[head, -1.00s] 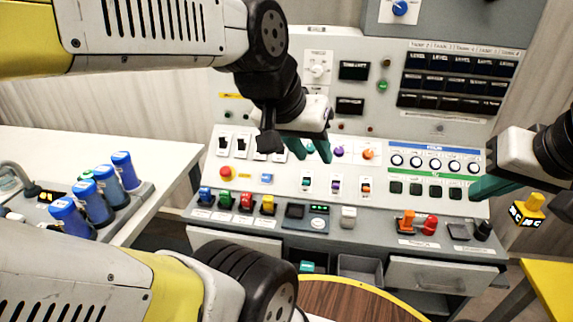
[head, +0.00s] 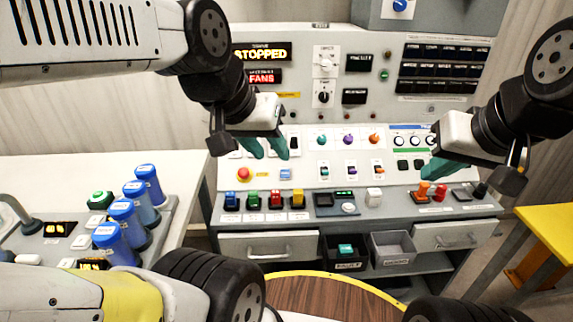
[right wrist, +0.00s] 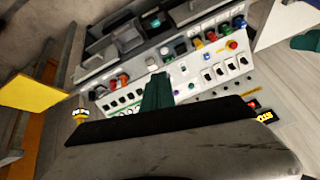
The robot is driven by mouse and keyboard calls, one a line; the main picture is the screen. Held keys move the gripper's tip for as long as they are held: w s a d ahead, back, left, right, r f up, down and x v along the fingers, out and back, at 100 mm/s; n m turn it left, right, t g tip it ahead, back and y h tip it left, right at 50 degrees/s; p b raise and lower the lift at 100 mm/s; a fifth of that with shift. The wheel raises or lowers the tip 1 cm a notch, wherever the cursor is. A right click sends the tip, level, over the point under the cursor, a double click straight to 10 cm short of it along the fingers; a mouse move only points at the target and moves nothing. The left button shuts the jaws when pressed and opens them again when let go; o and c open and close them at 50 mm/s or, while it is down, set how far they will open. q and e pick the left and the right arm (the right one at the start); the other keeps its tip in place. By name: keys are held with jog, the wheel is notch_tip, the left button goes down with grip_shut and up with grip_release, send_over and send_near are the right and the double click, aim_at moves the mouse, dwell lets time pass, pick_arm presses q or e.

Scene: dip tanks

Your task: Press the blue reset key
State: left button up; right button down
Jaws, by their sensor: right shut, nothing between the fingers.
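A small light-blue square key (head: 285,174) sits on the sloped panel, right of a red mushroom button (head: 243,174) and its yellow label. I take it for the reset key; its lettering is too small to read. My left gripper (head: 270,155) has two teal fingers, spread and empty, just above the key in the picture; I see no contact. My right gripper (head: 428,172) is shut and empty in front of the panel's right part. Its teal fingers also show in the right wrist view (right wrist: 157,92).
A row of blue, green, red and yellow switches (head: 253,200) lies below the key. Lit displays read STOPPED (head: 262,52) and FANS. A round wooden top (head: 330,298) and open bins (head: 392,248) are in front.

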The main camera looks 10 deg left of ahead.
aim_at(285, 174)
jog(key=w+a+f+n+t+y, duration=0.1)
jog(key=w+a+f+n, duration=0.25)
jog(key=w, duration=0.95)
jog(key=w+a+f+n+t, duration=0.25)
jog(key=w+a, duration=0.25)
jog(key=w, duration=0.8)
jog(key=w+a+f+n+g+y, duration=0.1)
jog(key=a+f+y, duration=0.3)
jog(key=a+f, duration=0.5)
jog(key=w+a+f+n+g+y, duration=0.2)
jog(key=a+f+n+y, duration=0.1)
jog(key=a+f, duration=0.6)
jog(key=a+y, duration=0.1)
jog(key=a, duration=0.3)
jog(key=shift+w+a+y, duration=0.25)
jog(key=shift+a+y, duration=0.05)
jog(key=shift+y, duration=0.1)
jog(key=shift+w+a+f, duration=0.25)
jog(key=shift+w+f, duration=0.65)
jog(key=shift+f, duration=0.25)
jog(key=shift+w+a+f, duration=0.25)
jog(key=shift+w+f, duration=0.6)
jog(key=shift+f, duration=0.3)
jog(key=shift+w+a+f, duration=0.25)
jog(key=shift+w+f, duration=0.65)
jog(key=shift+f, duration=0.25)
